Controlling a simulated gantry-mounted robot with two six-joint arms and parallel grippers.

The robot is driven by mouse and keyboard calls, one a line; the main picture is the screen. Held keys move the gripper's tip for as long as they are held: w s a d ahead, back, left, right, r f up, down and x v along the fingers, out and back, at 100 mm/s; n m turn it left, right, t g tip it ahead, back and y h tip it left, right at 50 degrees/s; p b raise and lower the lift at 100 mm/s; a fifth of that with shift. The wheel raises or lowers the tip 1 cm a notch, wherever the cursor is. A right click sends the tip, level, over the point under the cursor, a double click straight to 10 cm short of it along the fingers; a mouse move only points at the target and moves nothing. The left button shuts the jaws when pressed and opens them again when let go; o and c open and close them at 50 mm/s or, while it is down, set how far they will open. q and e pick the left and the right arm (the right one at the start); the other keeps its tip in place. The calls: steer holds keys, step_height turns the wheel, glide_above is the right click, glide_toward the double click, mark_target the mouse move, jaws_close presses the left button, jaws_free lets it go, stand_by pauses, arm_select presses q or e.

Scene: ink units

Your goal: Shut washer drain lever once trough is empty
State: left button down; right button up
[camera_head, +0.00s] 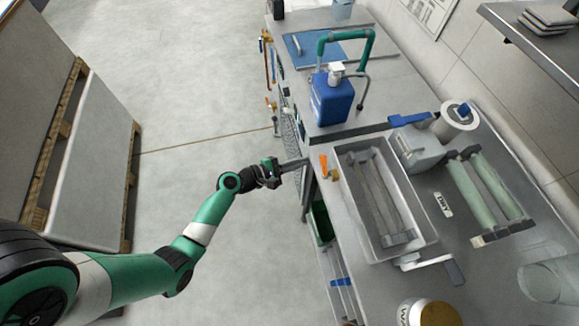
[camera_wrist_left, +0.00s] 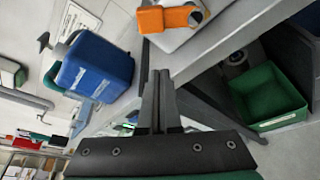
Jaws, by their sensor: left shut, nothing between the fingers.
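The pale washer trough (camera_head: 398,251) sits on the bench with grey rods lying in it. I see no clear liquid in it, but cannot be sure that it is empty. In the left wrist view the closed fingers (camera_wrist_left: 159,76) point below the lever. My right gripper is out of view.
A blue jug (camera_head: 332,100) stands behind the trough on the bench. A crank handle (camera_head: 428,262) sticks out at its front. A green bin (camera_head: 321,222) is under the bench edge. Green rollers (camera_head: 485,190) lie to the right.

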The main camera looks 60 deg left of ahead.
mark_target(324, 167)
arm_select(q)
steer(key=w+d+r, duration=0.1)
steer(key=w+d+r+p, duration=0.1)
steer(key=d, duration=0.1)
steer(key=shift+w+r+p, duration=0.1)
steer(key=shift+w+p, duration=0.1)
steer(key=shift+p, duration=0.1)
stand_by(0.3)
